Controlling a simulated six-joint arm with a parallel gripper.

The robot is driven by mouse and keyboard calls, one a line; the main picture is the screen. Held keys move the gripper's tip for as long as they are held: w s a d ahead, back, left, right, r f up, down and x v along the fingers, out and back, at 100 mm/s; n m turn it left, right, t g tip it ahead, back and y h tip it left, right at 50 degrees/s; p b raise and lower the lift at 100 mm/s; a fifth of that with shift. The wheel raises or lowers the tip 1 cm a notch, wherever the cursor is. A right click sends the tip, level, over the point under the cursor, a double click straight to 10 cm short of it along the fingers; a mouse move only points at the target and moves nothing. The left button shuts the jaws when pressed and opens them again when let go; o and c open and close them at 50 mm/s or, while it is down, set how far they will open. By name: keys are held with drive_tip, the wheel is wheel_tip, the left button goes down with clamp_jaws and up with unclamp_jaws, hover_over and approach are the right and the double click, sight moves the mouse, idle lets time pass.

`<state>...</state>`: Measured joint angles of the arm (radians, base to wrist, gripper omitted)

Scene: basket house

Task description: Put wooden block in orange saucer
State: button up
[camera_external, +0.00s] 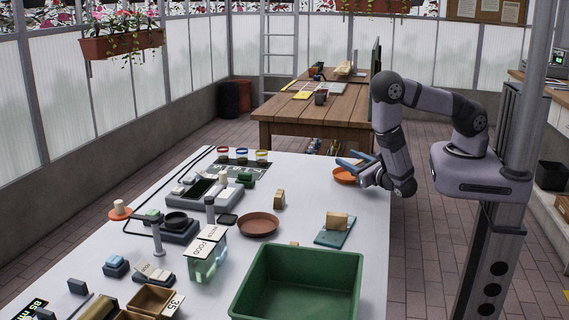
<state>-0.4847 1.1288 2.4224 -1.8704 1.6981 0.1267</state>
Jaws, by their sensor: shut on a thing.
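An orange saucer (343,176) sits near the far right edge of the white table, partly covered by my gripper. My gripper (354,164) is right at the saucer, with its blue-grey fingers over it. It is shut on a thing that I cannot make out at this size. A small wooden block (279,199) stands on the table left of the gripper. Another light wooden block (337,220) rests on a teal pad (334,238) nearer the camera. I cannot tell which block the task means.
A large green bin (301,250) stands at the near right. A brown dish (258,225) lies mid-table. Blue-green glass containers with signs (207,245), small devices (207,188) and wooden boxes (150,299) crowd the left. The surface between the brown dish and orange saucer is mostly clear.

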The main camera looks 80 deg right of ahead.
sight(359, 166)
drive_tip(key=shift+f, duration=0.25)
drive_tip(key=shift+f, duration=0.25)
drive_tip(key=o, duration=1.1)
drive_tip(key=shift+b+v, duration=0.75)
drive_tip(key=shift+v, duration=1.25)
drive_tip(key=shift+o, duration=0.5)
drive_tip(key=shift+s+a, duration=0.3)
drive_tip(key=shift+s, duration=0.05)
